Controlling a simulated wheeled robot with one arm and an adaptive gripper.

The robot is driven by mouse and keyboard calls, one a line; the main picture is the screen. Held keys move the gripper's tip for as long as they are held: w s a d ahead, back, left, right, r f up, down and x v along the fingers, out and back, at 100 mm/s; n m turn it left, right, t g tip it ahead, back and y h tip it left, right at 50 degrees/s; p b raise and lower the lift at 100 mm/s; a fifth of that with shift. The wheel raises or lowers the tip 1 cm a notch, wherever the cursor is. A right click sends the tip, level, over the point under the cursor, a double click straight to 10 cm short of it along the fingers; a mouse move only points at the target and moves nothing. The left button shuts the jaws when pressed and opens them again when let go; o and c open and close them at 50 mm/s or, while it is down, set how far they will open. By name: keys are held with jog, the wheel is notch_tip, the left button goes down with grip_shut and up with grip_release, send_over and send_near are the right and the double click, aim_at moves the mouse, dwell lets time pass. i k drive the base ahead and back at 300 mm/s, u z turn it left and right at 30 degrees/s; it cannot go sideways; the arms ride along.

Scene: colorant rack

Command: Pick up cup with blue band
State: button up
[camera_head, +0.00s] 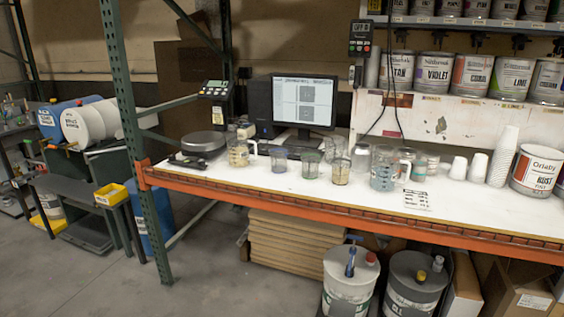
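Several clear cups stand in a row on the white bench top. One small cup with a bluish tint (279,160) stands in front of the monitor, and it looks most like the cup with the blue band. To its right are a greenish cup (311,165) and a cup with yellowish bottom (341,172). A larger clear jug with blue marks (382,170) and a small container with a teal band (419,169) stand further right. The bands are too small to read surely. My gripper is not in view.
A clear jug with a handle (238,153) and a grey round scale (203,142) stand to the left. The monitor (303,103) is behind the cups. A green upright post (136,130) and an orange beam (330,212) edge the bench. Concrete floor (205,265) is open in front.

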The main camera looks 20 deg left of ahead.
aim_at(278, 155)
jog(key=k, duration=1.1)
jog(key=u, duration=0.75)
jog(key=i, duration=0.25)
jog(key=u, duration=0.95)
jog(key=i, duration=1.3)
jog(key=u, duration=0.65)
jog(key=i, duration=1.75)
jog(key=z, duration=0.8)
jog(key=i, duration=1)
jog(key=z, duration=0.9)
